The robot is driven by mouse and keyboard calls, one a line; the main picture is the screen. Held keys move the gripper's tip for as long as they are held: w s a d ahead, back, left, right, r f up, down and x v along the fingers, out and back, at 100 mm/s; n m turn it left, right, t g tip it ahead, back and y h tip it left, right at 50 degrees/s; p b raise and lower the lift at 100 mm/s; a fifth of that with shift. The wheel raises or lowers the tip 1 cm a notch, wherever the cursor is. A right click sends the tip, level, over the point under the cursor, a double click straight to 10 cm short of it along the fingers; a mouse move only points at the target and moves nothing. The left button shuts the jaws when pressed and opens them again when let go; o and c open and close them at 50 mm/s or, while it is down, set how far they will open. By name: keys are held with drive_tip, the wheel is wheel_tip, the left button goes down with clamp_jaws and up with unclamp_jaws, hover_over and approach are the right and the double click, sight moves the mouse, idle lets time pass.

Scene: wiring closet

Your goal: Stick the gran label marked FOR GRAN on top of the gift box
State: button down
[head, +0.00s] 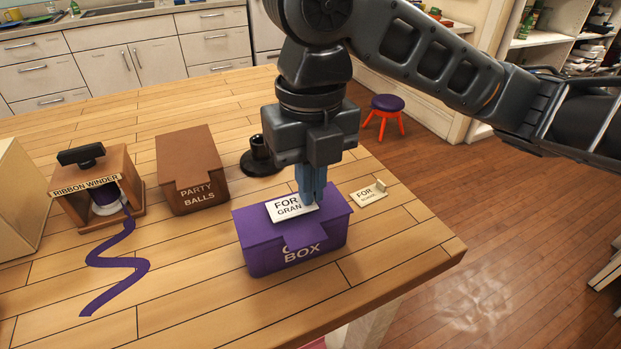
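The purple gift box (262,246) stands near the table's front right corner, with white lettering ending in BOX on its front. The cream gran label (285,213), marked FOR GRAN, is at the top of the box. It looks flat against the lid, but I cannot tell whether it touches or is just above. My gripper (311,198) points down over the box, its blue fingers close together at the label's right end. They appear shut on the label there; the part between the fingers is hidden.
A second label (367,196), marked FOR SCHOOL, lies right of the box with a raised tab. A brown PARTY BALLS box (190,168), a ribbon winder (118,166) with purple ribbon (117,263), and a black round-based holder (262,165) stand left and behind. The table's right edge is close.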

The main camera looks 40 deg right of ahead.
drive_tip(key=shift+f+b, duration=0.4)
drive_tip(key=shift+f, duration=0.1)
idle(1.0)
drive_tip(key=c, duration=1.3)
unclamp_jaws()
drive_tip(key=shift+r+p, duration=0.45)
drive_tip(key=shift+r, duration=3.5)
